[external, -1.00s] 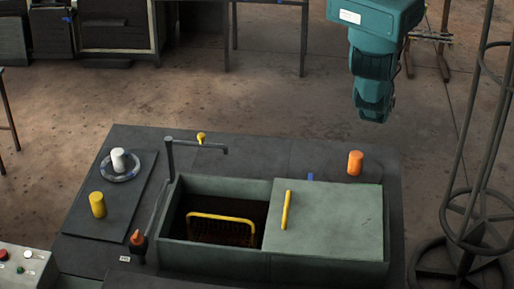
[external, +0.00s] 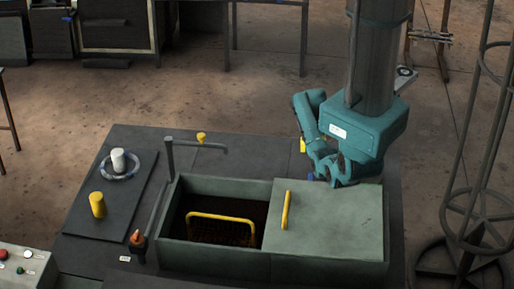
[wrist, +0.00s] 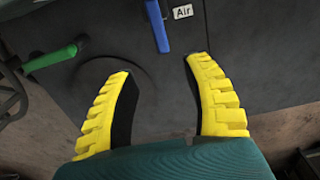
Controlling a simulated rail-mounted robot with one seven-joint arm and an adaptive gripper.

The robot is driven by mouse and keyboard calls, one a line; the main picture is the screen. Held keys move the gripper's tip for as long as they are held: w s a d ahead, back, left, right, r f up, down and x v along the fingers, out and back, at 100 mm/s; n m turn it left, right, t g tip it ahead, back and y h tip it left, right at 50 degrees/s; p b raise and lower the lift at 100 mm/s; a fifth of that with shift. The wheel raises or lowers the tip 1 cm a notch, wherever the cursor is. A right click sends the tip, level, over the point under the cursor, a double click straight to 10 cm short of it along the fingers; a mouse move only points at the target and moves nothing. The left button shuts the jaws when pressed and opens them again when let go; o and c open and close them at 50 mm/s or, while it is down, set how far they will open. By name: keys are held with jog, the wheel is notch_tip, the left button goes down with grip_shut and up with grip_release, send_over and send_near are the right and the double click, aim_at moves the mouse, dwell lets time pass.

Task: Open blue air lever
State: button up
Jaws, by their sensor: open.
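In the wrist view the blue air lever (wrist: 158,27) hangs on a dark panel beside a white "Air" label (wrist: 183,11). Its upper end is cut off by the picture's top edge. My gripper (wrist: 160,72) is open, its two yellow ribbed fingers spread and empty. The lever's lower end lies a little beyond the fingertips, roughly in line with the gap between them; the fingers do not touch it. In the external view my arm covers most of the gripper, and a small bit of blue (external: 310,177) shows by the bench's back edge.
A green lever (wrist: 50,58) sticks out at the left in the wrist view.

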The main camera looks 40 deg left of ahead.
aim_at(311, 178)
notch_tip(311, 178, down, 14)
jog(key=b, duration=0.6)
jog(key=shift+f+b, duration=0.2)
jog(key=shift+b, duration=0.1)
jog(key=shift+d, duration=0.1)
grip_shut()
